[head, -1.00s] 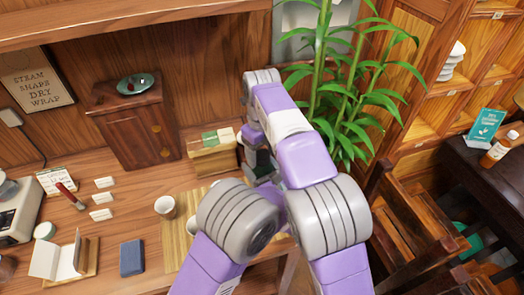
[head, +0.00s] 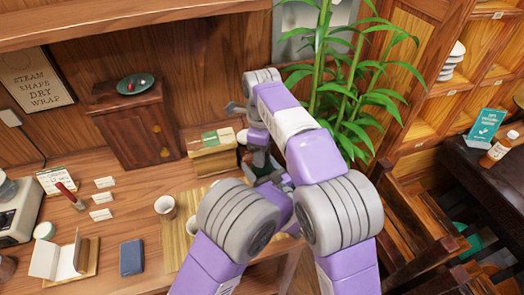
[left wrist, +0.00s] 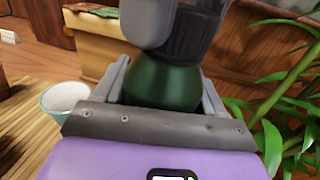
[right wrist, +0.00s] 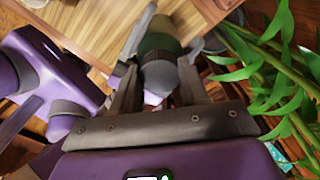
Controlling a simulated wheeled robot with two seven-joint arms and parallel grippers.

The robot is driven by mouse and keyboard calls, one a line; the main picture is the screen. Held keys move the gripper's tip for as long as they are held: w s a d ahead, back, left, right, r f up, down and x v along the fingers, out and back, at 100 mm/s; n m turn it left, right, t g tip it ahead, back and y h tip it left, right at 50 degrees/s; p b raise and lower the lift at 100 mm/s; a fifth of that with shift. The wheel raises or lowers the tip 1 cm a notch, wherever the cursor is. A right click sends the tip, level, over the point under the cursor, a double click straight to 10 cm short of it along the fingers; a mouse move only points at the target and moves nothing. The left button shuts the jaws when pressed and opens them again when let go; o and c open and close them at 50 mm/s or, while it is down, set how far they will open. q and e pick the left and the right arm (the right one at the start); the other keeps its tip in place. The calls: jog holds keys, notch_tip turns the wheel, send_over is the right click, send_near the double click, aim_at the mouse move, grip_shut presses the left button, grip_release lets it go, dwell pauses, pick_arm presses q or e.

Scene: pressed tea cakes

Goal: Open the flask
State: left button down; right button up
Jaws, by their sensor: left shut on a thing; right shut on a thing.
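The flask (left wrist: 165,88) has a dark green body, seen between the two fingers of my left gripper (left wrist: 164,76) in the left wrist view. My left gripper is shut on this body. Above it is a dark ridged collar (left wrist: 195,38), partly covered by a grey part. In the right wrist view the flask's grey top (right wrist: 159,76) sits between the fingers of my right gripper (right wrist: 157,80), which is shut on it, with the green body (right wrist: 157,43) beyond. In the head view my right gripper (head: 258,150) is above the work area; my arms hide most of the flask. I cannot tell whether the top is loose.
A pale cup (head: 165,207) stands on the bamboo mat (head: 175,245). A wooden box (head: 213,160) and small cabinet (head: 137,130) stand behind. A leafy plant (head: 345,100) is close on the right.

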jog(key=n, duration=2.7)
jog(key=shift+n, duration=0.4)
jog(key=n, duration=0.5)
jog(key=shift+r+n, duration=0.1)
jog(key=shift+n, duration=0.3)
jog(key=n, duration=0.3)
jog(key=shift+n, duration=0.4)
jog(key=n, duration=0.5)
jog(key=shift+n, duration=0.4)
jog(key=n, duration=0.4)
jog(key=shift+r, duration=0.2)
